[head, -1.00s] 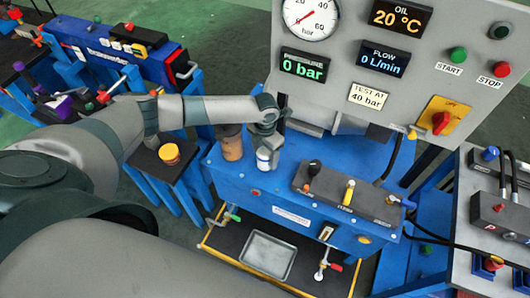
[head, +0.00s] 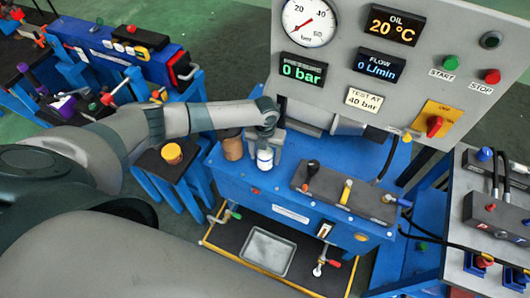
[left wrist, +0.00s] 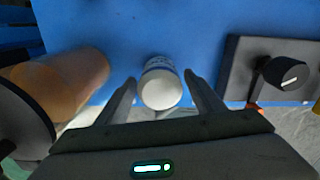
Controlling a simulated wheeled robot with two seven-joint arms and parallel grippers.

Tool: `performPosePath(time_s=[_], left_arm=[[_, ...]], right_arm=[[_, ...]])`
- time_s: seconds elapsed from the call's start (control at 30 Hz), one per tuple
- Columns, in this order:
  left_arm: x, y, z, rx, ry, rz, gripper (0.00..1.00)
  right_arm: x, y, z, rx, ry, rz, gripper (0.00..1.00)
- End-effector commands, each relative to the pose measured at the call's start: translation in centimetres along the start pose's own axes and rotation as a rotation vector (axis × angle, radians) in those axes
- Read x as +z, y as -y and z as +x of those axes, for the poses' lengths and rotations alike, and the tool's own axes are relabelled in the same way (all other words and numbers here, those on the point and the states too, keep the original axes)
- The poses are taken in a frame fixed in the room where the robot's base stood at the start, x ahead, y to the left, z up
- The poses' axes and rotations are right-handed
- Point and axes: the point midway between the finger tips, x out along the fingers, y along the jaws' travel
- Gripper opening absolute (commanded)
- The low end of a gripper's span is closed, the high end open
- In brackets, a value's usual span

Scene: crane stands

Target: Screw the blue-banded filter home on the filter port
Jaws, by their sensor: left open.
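The blue-banded filter (head: 264,159) is a white canister standing on the blue bench top. In the left wrist view the white filter (left wrist: 160,88) stands between my left gripper's fingers (left wrist: 162,98), with a gap on each side. A dark blue band shows faintly around its far part. My left gripper (head: 266,143) is open, over and around the filter from above in the head view. The filter port is not visible; the filter's lower end and what it stands on are hidden. My right gripper is not in view.
A brown cylinder (head: 232,146) stands close left of the filter. A dark valve block (head: 345,194) with black and yellow knobs lies to the right. A yellow-orange jar (head: 171,154) sits on a side stand. The gauge panel (head: 400,70) rises behind.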

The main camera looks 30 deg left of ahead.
Motion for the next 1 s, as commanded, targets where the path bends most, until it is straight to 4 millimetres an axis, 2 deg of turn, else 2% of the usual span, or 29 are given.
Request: performPosePath(time_s=[0.1, 0.47, 0.83, 1.0], left_arm=[[0.0, -0.1, 0.0, 0.001, 0.0, -0.053, 0.62], [0.0, 0.0, 0.0, 0.001, 0.0, -0.075, 0.62], [-0.1, 0.0, -0.2, 0.0, -0.002, -0.428, 0.62], [0.0, 0.0, 0.0, 0.0, 0.0, -0.506, 0.62]], right_arm=[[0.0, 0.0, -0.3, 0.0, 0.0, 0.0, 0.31], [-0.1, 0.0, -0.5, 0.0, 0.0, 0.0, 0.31], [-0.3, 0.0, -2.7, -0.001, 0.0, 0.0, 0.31], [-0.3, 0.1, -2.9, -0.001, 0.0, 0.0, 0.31]])
